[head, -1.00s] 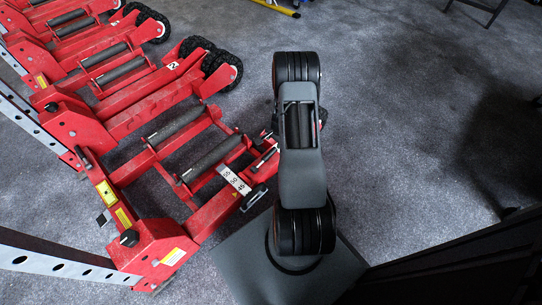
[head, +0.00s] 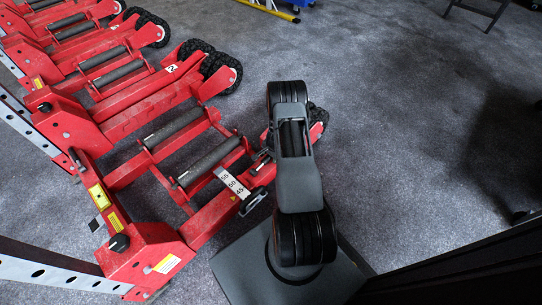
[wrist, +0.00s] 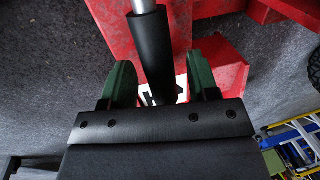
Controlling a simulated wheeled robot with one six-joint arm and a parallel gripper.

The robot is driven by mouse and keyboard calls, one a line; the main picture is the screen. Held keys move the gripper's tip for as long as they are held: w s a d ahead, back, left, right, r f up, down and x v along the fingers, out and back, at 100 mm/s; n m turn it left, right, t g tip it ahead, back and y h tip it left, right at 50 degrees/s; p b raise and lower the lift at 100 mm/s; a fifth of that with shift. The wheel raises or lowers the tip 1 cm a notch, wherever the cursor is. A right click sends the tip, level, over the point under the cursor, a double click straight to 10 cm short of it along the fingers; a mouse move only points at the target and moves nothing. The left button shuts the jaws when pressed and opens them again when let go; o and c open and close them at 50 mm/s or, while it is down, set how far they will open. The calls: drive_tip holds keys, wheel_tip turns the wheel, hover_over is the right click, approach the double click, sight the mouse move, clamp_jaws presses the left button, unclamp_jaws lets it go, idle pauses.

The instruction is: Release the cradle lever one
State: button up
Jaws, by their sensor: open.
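In the wrist view, a black cylindrical lever grip (wrist: 151,50) on a silver rod runs down between the two green fingers of my gripper (wrist: 160,82). My gripper is open, with a finger on each side of the grip and visible gaps. Behind it is red jack metal (wrist: 220,62) with a white label (wrist: 181,88), mostly hidden. In the head view, the nearest red trolley jack (head: 150,243) has two dark rollers and a white scale plate (head: 232,183). My arm covers part of its right side, and my gripper is hidden there.
More red jacks (head: 70,55) with black wheels (head: 155,28) stand in a row at upper left. Perforated grey rails (head: 50,273) lie at the left. Yellow and blue equipment (wrist: 300,140) shows at lower right in the wrist view. Grey floor (head: 400,100) to the right is mostly clear.

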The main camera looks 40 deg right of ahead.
clamp_jaws()
idle(0.5)
